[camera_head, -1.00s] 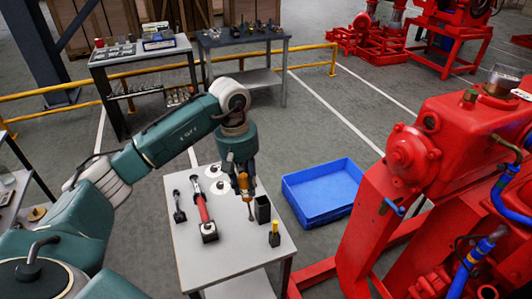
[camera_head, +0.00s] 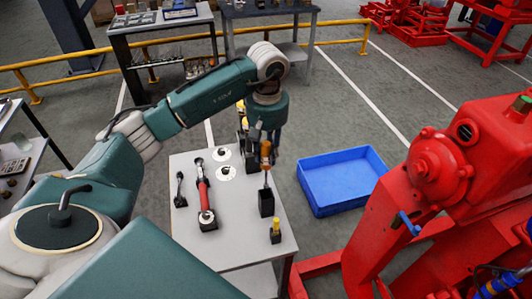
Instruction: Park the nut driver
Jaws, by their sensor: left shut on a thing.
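The nut driver (camera_head: 265,154) has an orange handle and a thin shaft that points down. My left gripper (camera_head: 262,144) is shut on its handle above the small grey table (camera_head: 235,255). The black upright holder (camera_head: 266,204) stands on that table directly below the driver. The lower end of the shaft meets the holder's top opening in the picture, and its tip is hidden. I cannot tell how deep it is. My right gripper is not in view.
On the table are a red-handled tool (camera_head: 204,199), a small black tool (camera_head: 180,190), white discs (camera_head: 226,173) and a yellow-topped block (camera_head: 276,231). A blue bin (camera_head: 342,181) lies on the floor to the right. The red pumpset (camera_head: 430,185) stands further right.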

